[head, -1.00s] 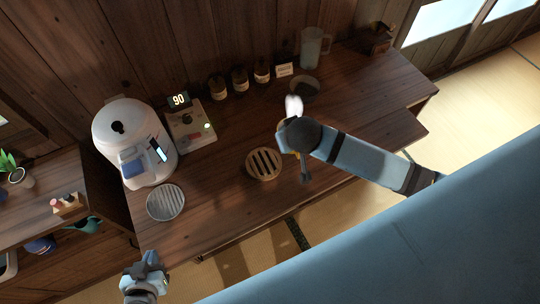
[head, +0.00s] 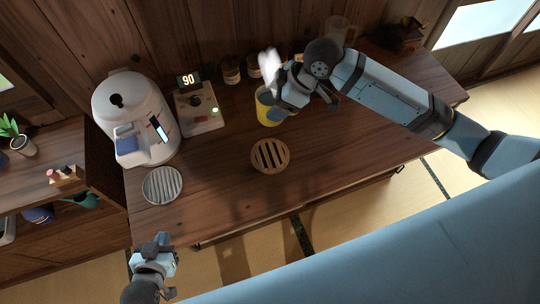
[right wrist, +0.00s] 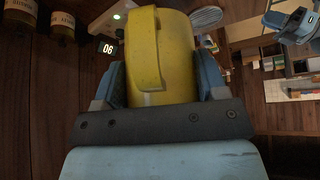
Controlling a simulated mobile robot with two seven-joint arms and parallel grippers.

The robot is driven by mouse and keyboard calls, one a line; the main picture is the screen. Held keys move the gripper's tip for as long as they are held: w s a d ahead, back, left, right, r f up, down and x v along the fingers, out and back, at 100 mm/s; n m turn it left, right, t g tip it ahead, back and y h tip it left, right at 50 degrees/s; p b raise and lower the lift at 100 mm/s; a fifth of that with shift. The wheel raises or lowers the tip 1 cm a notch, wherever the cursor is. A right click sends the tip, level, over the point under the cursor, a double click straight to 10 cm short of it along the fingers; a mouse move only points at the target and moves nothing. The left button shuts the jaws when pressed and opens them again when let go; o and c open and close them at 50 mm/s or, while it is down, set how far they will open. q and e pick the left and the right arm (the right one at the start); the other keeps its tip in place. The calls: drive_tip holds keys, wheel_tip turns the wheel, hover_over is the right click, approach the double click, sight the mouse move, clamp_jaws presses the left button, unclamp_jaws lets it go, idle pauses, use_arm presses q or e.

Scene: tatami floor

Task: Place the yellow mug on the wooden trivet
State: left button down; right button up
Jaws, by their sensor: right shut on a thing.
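The yellow mug (head: 267,110) is in the head view, above the back half of the table and partly hidden by my right gripper (head: 284,98). In the right wrist view the mug (right wrist: 162,55) fills the space between the two blue fingers, handle facing the camera. My right gripper is shut on it. The round wooden trivet (head: 257,164), with dark slots, lies bare on the table, nearer the front edge than the mug. My left gripper (head: 152,241) is low at the left, off the table's front edge; whether its fingers are open is unclear.
A white machine (head: 131,112) stands at the left of the table, with a grey round grate (head: 162,186) in front of it. A panel showing 90 (head: 188,80) is beside the machine. Dark jars (head: 230,71) line the back. The table around the trivet is clear.

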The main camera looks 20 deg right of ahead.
drive_tip(key=shift+r, duration=0.1)
drive_tip(key=shift+a+f+n, duration=0.1)
drive_tip(key=shift+f+n, duration=0.2)
wheel_tip(320, 180, down, 19)
drive_tip(key=shift+f+p, duration=0.1)
drive_tip(key=shift+p, duration=0.7)
drive_tip(key=shift+f, duration=0.1)
drive_tip(key=o, duration=1.2)
drive_tip(key=shift+o, duration=0.2)
